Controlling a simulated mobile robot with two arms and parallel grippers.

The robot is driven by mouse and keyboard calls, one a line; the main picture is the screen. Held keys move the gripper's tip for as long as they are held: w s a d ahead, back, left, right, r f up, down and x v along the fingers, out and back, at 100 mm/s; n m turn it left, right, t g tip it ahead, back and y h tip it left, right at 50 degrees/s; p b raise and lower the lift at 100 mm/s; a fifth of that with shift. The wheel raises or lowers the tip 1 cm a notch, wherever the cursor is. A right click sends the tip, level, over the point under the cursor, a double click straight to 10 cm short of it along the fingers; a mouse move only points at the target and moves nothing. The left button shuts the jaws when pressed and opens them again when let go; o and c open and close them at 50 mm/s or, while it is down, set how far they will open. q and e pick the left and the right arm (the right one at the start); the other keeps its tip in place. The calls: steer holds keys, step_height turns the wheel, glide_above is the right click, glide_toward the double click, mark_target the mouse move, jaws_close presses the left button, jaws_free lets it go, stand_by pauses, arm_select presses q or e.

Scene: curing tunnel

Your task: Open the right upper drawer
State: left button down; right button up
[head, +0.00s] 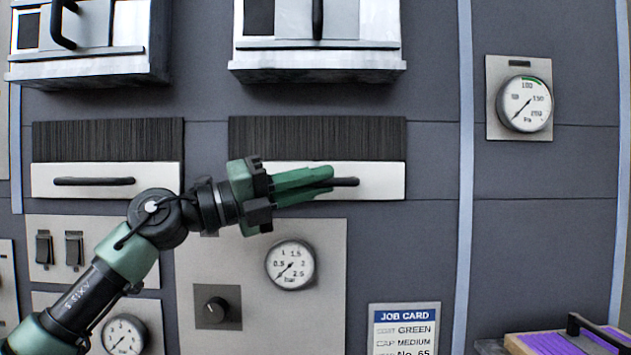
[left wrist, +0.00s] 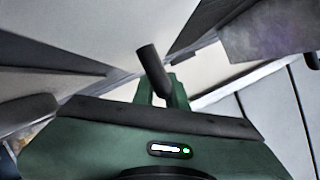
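The right drawer (head: 383,181) has a white front with a dark horizontal bar handle (head: 347,182). Its front looks level with the left drawer's front. My left gripper (head: 325,178) reaches in from the left at this handle. Its green fingers lie close together around the bar, whose right end sticks out past the tips. In the left wrist view the dark handle (left wrist: 153,68) runs between the two narrow green fingers, which look shut on it. The fingers hide the handle's left part in the head view. My right gripper is not in view.
A left drawer (head: 95,181) has a similar handle. Two metal boxes (head: 316,66) (head: 85,66) jut out above. Below are a gauge (head: 290,264), a knob (head: 217,309) and a job card (head: 404,330). A purple-topped object (head: 565,342) stands at lower right.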

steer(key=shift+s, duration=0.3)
arm_select(q)
steer(key=shift+f, duration=0.1)
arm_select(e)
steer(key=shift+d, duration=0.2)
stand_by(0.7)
arm_select(q)
steer(key=shift+f, duration=0.1)
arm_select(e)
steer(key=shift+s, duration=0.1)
